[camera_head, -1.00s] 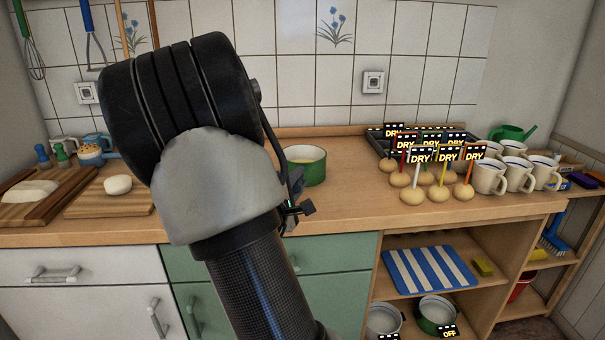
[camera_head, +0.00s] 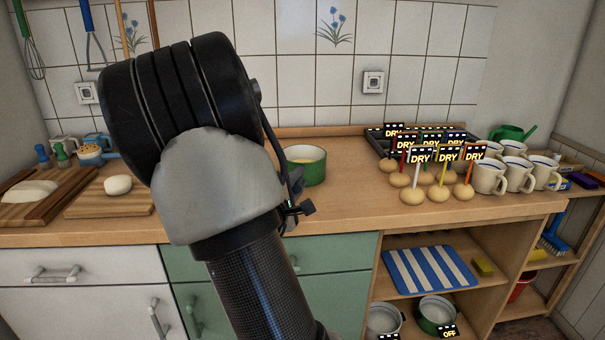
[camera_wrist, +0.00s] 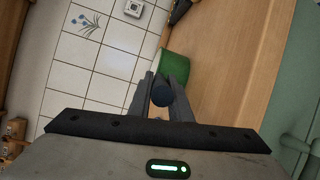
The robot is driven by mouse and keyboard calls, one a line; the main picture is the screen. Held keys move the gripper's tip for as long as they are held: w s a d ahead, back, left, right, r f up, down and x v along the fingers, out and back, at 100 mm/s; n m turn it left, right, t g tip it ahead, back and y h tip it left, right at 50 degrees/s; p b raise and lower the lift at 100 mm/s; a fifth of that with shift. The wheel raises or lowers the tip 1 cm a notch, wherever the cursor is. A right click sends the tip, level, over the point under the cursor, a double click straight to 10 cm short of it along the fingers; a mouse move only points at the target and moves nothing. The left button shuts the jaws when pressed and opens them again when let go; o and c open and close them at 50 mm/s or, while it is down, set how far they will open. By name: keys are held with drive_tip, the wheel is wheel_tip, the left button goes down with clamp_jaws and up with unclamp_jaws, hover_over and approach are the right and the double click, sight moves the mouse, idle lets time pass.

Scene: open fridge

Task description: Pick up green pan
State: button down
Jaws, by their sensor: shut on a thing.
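A green pan (camera_head: 306,166) with a pale inside stands on the wooden worktop, partly hidden behind my arm in the head view. It also shows in the wrist view (camera_wrist: 179,65), just beyond the fingers. My gripper (camera_wrist: 166,76) has its two fingers on either side of a dark round-ended piece (camera_wrist: 163,93), which looks like the pan's handle seen end-on. The fingers are shut on it. The pan looks upright and seems to rest on the worktop.
Potatoes with DRY labels (camera_head: 438,194) and several mugs (camera_head: 490,177) stand to the right. Cutting boards (camera_head: 108,197) lie at the left. The tiled wall (camera_head: 300,100) is behind. More pots (camera_head: 436,314) sit on a low shelf. Worktop between pan and potatoes is clear.

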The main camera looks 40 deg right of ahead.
drive_tip(key=shift+r+p, duration=2.35)
drive_tip(key=shift+r, duration=2.85)
